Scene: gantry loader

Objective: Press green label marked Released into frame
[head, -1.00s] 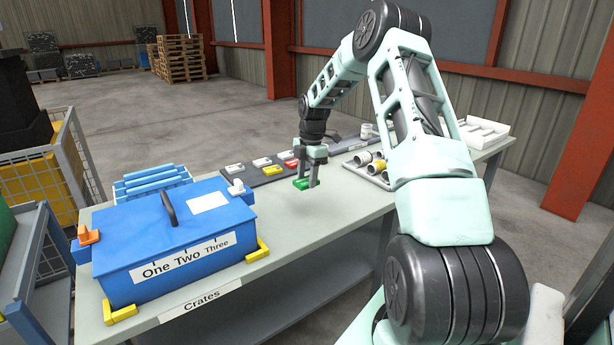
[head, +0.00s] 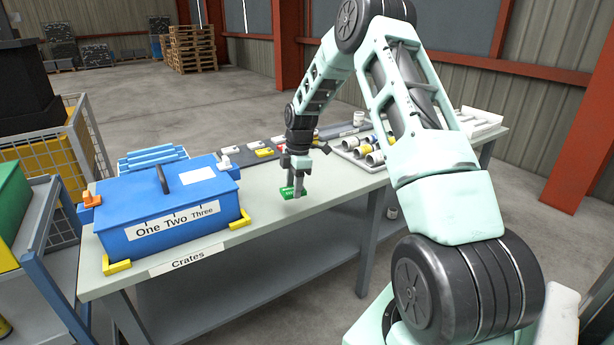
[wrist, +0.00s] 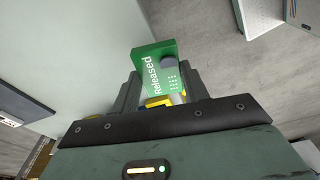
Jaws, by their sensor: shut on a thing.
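The green label (wrist: 158,72) reads "Released" in white and has a grey round knob and a patch of small dots on its face. My gripper (wrist: 160,92) is shut on it in the wrist view. In the head view my gripper (head: 295,188) holds the green label (head: 290,192) above the front part of the table, tilted. A white strip frame (head: 188,260) reading "Crates" is on the table's front edge. I cannot tell which frame the label belongs to.
A blue box (head: 165,215) marked "One Two Three", with yellow corner stops, stands on the table's left. A dark mat (head: 245,158) with several coloured labels lies at the back. A tray (head: 365,155) of cylinders stands right. The table (head: 262,212) between is clear.

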